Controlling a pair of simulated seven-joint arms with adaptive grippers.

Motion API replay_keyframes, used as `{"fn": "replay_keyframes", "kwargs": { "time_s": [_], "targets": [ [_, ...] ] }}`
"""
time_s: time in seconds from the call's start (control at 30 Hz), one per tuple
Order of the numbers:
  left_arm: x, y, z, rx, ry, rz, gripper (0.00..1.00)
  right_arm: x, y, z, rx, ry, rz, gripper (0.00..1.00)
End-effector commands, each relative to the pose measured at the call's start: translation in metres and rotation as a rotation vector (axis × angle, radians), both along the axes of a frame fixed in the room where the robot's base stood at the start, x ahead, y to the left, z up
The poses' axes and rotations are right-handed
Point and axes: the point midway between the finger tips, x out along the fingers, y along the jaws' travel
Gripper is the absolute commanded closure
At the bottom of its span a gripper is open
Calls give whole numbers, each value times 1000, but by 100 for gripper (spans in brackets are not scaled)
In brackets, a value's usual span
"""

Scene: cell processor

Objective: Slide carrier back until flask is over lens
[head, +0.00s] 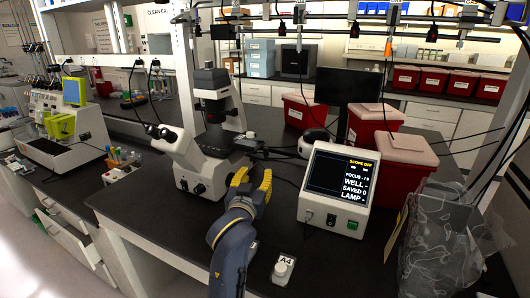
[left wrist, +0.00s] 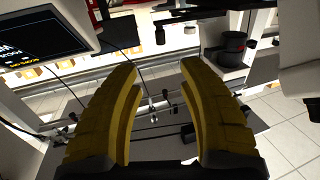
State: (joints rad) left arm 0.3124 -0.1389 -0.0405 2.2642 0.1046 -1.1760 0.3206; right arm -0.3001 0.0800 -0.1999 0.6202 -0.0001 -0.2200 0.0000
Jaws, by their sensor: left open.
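The microscope (head: 210,130) stands on the black bench, white with dark parts, eyepieces toward the left. Its dark stage (head: 222,142) sits at mid-height; I cannot make out the carrier, the flask or the lens on it. My left gripper (head: 252,178) has yellow fingers and is in front of and to the right of the stage, apart from it. In the left wrist view the left gripper (left wrist: 160,68) is open with nothing between its fingers. A dark round part (left wrist: 230,48) shows at upper right there, seemingly of the microscope. My right gripper is not in view.
The control box (head: 340,188) stands right of my left gripper, its screen reading SCOPE OFF. Red bins (head: 375,130) stand behind the box.

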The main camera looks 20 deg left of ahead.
Motion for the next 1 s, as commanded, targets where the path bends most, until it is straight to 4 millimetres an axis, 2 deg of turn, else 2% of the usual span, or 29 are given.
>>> {"fn": "replay_keyframes", "kwargs": {
  "time_s": [0.7,1.0],
  "targets": [
    [122,14,0,4,0,1,60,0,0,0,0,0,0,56],
    [155,17,0,2,0,0,60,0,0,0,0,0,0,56]
  ]
}}
